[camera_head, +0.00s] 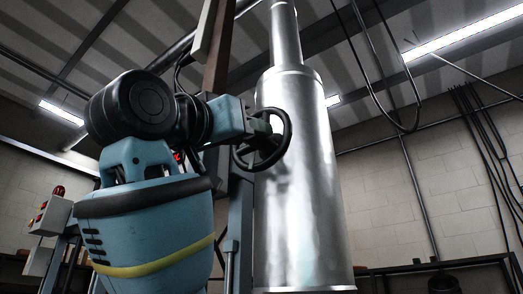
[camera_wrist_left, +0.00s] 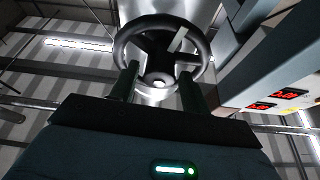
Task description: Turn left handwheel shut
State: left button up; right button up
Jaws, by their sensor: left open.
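The left handwheel (camera_head: 286,136) is a dark round wheel with spokes, in front of a tall metal cylinder in the head view. In the left wrist view the handwheel (camera_wrist_left: 120,48) fills the top middle, with a pale hub below its centre. My left gripper (camera_head: 262,135) reaches the wheel from the left. Its two fingers (camera_wrist_left: 160,84) stand apart, one each side of the hub, overlapping the wheel's lower rim in the picture. Whether they touch the rim or spokes cannot be told. My right gripper is in neither view.
The shiny metal cylinder (camera_head: 300,200) stands right behind the wheel. A blue-grey post (camera_head: 239,215) rises beside it. A panel with red displays (camera_wrist_left: 275,100) is at the right in the wrist view. Dark cables (camera_head: 375,60) hang at the upper right.

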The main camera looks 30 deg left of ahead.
aim_at(260, 149)
pick_arm(q)
jog(key=shift+x, duration=2.45)
jog(key=c, duration=0.7)
